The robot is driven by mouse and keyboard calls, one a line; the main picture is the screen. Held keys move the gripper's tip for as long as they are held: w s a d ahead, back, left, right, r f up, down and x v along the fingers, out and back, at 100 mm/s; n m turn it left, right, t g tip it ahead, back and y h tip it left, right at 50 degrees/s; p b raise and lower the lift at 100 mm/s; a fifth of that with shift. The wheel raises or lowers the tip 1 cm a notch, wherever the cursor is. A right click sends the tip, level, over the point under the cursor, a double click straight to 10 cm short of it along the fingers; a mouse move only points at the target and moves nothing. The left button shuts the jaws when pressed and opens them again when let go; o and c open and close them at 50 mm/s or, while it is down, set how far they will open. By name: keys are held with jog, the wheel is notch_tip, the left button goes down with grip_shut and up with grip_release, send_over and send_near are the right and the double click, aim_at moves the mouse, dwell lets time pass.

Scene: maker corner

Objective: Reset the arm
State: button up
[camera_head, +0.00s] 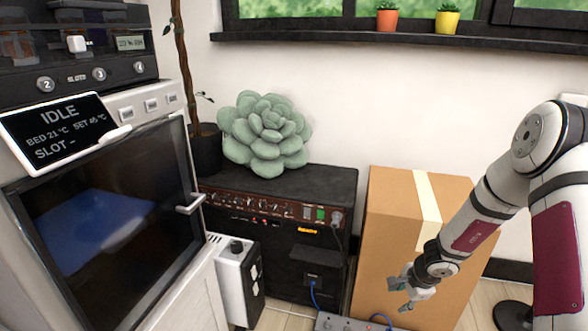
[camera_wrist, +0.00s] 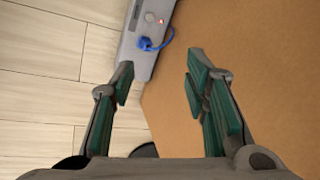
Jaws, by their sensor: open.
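My arm reaches in from the right in the head view, bent, with my gripper (camera_head: 408,290) pointing down in front of the cardboard box (camera_head: 395,235). In the wrist view my gripper (camera_wrist: 158,85) shows two green-padded fingers spread apart with nothing between them. The brown face of the cardboard box (camera_wrist: 240,50) fills the right of that view, behind the right finger. I cannot tell whether the gripper touches the box.
A printer-like machine (camera_head: 100,220) with a closed door and an "IDLE" screen (camera_head: 62,130) stands at left. A black amplifier (camera_head: 275,225) carries a green succulent-shaped object (camera_head: 265,135). A power strip (camera_head: 345,322) with a blue plug lies on the floor, also in the wrist view (camera_wrist: 145,40).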

jog(key=s+a+r+n+y, duration=0.1)
jog(key=a+r+n, duration=0.25)
jog(key=r, duration=0.45)
jog(key=s+a+r+n+t+y, duration=0.1)
jog(key=a+r+n, duration=0.1)
jog(key=a+r, duration=0.45)
jog(key=s+a+r+n+y, duration=0.1)
jog(key=a+r+n, duration=0.15)
jog(key=r, duration=0.75)
jog(key=s+a+r+n+g, duration=0.25)
jog(key=s+r, duration=0.35)
jog(key=s, duration=0.5)
jog(key=s+a+r+n+g, duration=0.15)
jog(key=s+r+n, duration=0.35)
jog(key=s, duration=0.6)
jog(key=s+d+r+n+h, duration=0.1)
jog(key=s+d+h, duration=0.15)
jog(key=s, duration=0.55)
jog(key=s+d+r+n+h, duration=0.1)
jog(key=s+d+h, duration=0.15)
jog(key=s, duration=0.55)
notch_tip(320, 180, up, 40)
jog(key=t+y+p, duration=0.1)
jog(key=t+p, duration=0.2)
jog(key=p, duration=3.5)
jog(key=shift+d+t+p, duration=0.2)
jog(key=shift+t+p, duration=0.1)
jog(key=shift+p, duration=0.05)
jog(key=shift+w, duration=0.15)
